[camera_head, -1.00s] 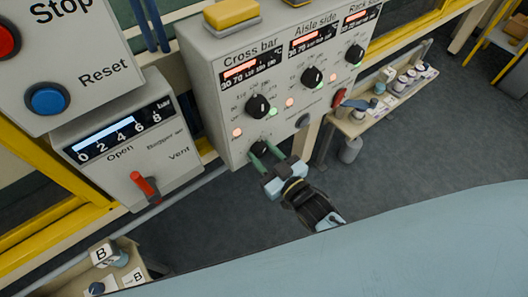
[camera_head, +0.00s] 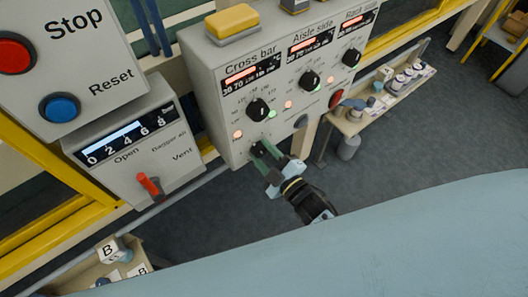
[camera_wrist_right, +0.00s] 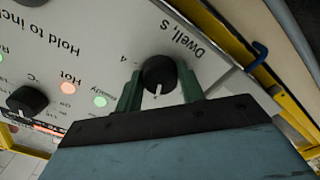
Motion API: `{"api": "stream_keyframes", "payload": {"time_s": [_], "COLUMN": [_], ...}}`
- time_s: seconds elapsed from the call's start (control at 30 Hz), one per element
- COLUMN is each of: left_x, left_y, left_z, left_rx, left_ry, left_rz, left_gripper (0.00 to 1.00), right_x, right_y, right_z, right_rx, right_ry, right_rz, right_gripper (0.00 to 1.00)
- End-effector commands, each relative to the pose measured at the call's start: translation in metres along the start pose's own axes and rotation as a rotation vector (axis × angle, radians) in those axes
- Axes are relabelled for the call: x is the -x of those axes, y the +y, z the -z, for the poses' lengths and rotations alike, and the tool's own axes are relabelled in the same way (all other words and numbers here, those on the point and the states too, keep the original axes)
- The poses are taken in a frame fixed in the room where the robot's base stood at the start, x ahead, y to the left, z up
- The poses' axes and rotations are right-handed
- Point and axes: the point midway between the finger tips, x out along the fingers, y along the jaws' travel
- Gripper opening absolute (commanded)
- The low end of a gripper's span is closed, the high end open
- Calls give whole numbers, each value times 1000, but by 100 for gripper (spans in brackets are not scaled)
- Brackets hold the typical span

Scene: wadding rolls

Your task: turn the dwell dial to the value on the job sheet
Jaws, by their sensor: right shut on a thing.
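The dwell dial (camera_wrist_right: 158,76) is a black round knob with a white pointer line, under the label "Dwell, S" on the grey control panel (camera_wrist_right: 105,30). In the head view it is the lowest knob (camera_head: 258,149), below the "Cross bar" dial (camera_head: 259,109). My right gripper (camera_wrist_right: 160,92) has its two green fingers on either side of the dwell dial and is shut on it. In the head view the right gripper (camera_head: 264,152) partly covers the dial. Most scale marks around it are hidden; a "4" shows. I see no legible job sheet. My left gripper is not in view.
The "Aisle side" dial (camera_head: 309,81) and "Rack side" dial (camera_head: 351,57) sit further right on the panel. A box with a red lever (camera_head: 149,185) and a box with a blue Reset button (camera_head: 60,107) stand left. A shelf (camera_head: 352,124) holds several small containers.

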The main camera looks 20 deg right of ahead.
Motion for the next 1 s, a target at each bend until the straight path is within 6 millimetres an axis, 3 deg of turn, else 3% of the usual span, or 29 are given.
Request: {"api": "stream_keyframes", "payload": {"time_s": [0.63, 0.67, 0.8, 1.0], "left_x": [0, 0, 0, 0], "left_y": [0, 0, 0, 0], "left_z": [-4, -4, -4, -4], "left_rx": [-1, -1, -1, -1], "left_ry": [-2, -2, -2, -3], "left_rz": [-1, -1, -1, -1], "left_gripper": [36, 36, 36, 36], "right_x": [0, 0, 0, 0], "right_y": [0, 0, 0, 0], "right_z": [0, 0, 0, 0], "right_rx": [56, 56, 55, 55], "right_ry": [-1, -1, -1, -1], "right_rz": [1, 1, 1, 0], "right_gripper": [16, 40, 58, 60]}}
